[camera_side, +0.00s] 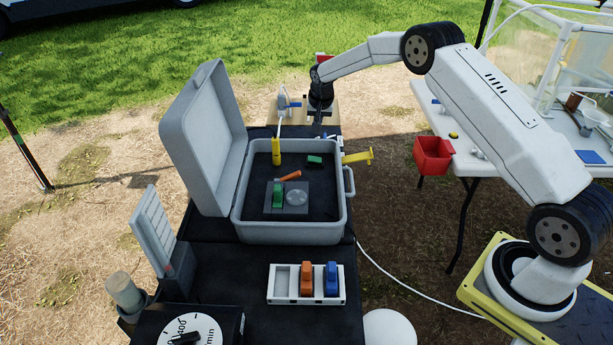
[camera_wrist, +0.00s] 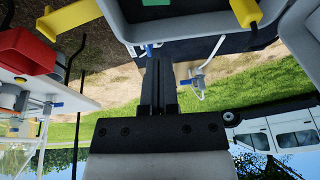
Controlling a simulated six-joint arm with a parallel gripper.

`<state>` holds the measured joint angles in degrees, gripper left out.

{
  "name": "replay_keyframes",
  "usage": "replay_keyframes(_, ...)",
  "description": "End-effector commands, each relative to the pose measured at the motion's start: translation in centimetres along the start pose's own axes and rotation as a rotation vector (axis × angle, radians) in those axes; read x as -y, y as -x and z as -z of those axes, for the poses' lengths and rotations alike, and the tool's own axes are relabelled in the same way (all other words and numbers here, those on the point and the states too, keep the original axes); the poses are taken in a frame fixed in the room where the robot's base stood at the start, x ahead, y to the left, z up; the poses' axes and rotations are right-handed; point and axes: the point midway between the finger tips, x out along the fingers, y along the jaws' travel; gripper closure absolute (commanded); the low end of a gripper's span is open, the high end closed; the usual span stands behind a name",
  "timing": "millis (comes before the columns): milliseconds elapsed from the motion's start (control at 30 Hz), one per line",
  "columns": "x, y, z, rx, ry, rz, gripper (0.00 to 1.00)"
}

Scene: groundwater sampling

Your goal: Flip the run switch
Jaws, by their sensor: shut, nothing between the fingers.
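An open grey case (camera_side: 240,210) stands on the black table. Inside it is a dark panel (camera_side: 287,210) with a green block (camera_side: 278,195) and a round pale disc (camera_side: 297,197). An orange-red lever-like piece (camera_side: 290,176) lies just behind the panel. I cannot tell which of these is the run switch. My gripper (camera_side: 318,120) is behind the case's far wall, outside it and apart from the panel. In the wrist view my gripper (camera_wrist: 158,80) shows its fingers shut and empty, with part of the case at the top edge.
A white rack (camera_side: 285,284) with orange and blue pieces lies in front. A red bin (camera_side: 432,155) hangs at right.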

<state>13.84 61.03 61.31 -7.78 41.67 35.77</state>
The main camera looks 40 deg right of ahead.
Motion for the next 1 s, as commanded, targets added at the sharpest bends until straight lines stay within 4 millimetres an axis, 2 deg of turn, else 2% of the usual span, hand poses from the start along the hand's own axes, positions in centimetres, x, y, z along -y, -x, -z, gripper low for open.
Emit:
replay_keyframes(367,0.0,-1.9,0.0,0.001,0.001,0.000,1.00)
replay_keyframes(1000,0.0,-8.4,0.0,0.001,0.001,0.000,1.00)
